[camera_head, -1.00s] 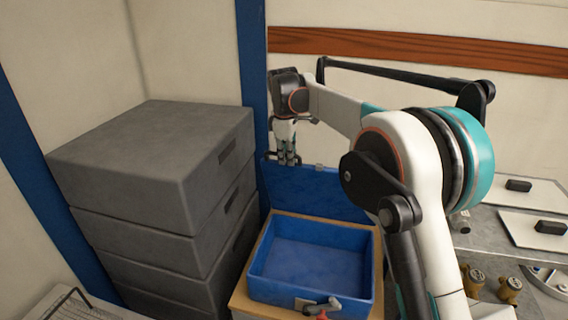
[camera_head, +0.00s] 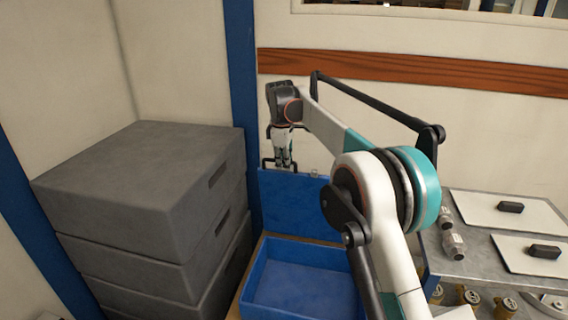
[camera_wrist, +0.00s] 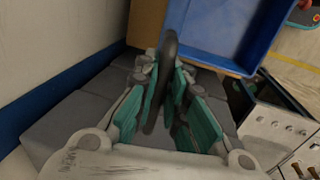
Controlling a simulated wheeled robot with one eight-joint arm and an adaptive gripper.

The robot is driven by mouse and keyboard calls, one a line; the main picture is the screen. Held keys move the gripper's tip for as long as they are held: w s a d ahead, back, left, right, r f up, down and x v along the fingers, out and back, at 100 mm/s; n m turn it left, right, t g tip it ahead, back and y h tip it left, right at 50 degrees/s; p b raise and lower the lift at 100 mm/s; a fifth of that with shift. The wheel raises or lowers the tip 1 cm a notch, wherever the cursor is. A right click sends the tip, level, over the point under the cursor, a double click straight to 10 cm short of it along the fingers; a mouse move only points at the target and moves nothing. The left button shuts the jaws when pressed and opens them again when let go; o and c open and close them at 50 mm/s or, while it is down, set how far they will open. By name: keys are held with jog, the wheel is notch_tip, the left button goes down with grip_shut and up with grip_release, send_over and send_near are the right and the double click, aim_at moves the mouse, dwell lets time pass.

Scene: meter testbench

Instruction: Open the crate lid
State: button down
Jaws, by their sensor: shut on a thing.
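The blue crate (camera_head: 302,284) sits open on a light brown surface, its empty inside showing. Its blue lid (camera_head: 298,207) stands raised, roughly upright, along the crate's back edge. My gripper (camera_head: 283,165) is at the lid's top edge, where a dark handle (camera_head: 265,163) shows. In the wrist view, the fingers of my gripper (camera_wrist: 166,95) are shut around the dark handle bar (camera_wrist: 170,45). The crate (camera_wrist: 222,30) also shows beyond the fingers there. The exact finger contact is partly hidden.
A stack of grey boxes (camera_head: 140,178) stands close on the left. A blue post (camera_head: 240,110) and a wall are behind.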

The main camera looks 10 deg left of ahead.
jog(key=c, duration=1.7)
grip_release()
jog(key=shift+o, duration=0.2)
jog(key=shift+r, duration=0.1)
notch_tip(320, 180, up, 12)
jog(key=s, duration=0.2)
jog(key=shift+s+a, duration=0.15)
